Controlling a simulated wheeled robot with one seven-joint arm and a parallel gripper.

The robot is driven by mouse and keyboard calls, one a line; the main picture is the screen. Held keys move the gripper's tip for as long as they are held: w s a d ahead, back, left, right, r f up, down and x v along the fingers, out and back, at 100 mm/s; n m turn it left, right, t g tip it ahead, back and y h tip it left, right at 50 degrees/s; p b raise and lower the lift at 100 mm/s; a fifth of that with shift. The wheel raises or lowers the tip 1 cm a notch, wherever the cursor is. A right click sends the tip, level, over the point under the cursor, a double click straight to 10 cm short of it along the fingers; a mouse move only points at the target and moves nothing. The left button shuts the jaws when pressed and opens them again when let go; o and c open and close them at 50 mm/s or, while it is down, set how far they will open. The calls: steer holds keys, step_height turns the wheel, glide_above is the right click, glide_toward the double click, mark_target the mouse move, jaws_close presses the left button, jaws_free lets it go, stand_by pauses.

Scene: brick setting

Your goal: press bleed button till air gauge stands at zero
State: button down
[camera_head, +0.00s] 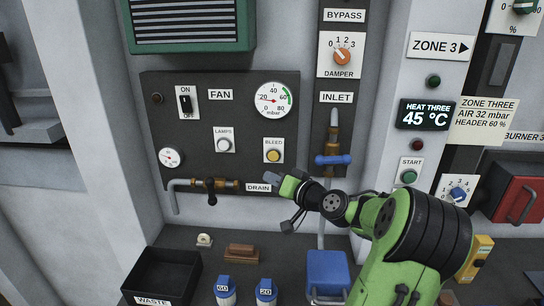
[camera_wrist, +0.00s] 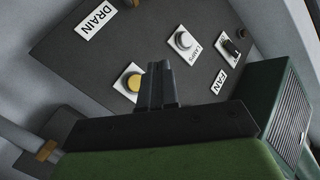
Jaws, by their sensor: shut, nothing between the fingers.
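The yellow bleed button (camera_head: 273,156) sits on a white plate marked BLEED on the dark panel. In the wrist view the button (camera_wrist: 133,82) is just left of my fingers, its plate partly behind them. The round mbar gauge (camera_head: 272,99) is above it; its red needle points left, above zero, but I cannot read the exact value. My gripper (camera_head: 272,179) is shut and empty, its tips just below the button plate in the head view. In the wrist view the gripper (camera_wrist: 157,68) points toward the panel. I see no contact with the button.
The lamps button (camera_head: 224,145) and fan switch (camera_head: 185,101) are to the left. A blue-handled inlet valve (camera_head: 333,160) is close right of my gripper. Bottles and bins stand on the ledge below.

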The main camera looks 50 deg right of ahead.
mark_target(273, 156)
steer(key=w+d+p, duration=0.3)
steer(key=w+d, duration=0.1)
steer(key=d, duration=0.1)
steer(key=shift+w+d, duration=0.3)
steer(key=shift+d, duration=0.1)
stand_by(1.7)
steer(key=shift+w+d, duration=0.25)
steer(key=shift+d, duration=0.1)
steer(key=shift+w+d, duration=0.25)
steer(key=shift+d, duration=0.1)
stand_by(0.6)
stand_by(0.3)
steer(key=shift+s+a+b, duration=0.5)
steer(key=shift+a+b, duration=0.05)
steer(key=shift+a, duration=0.1)
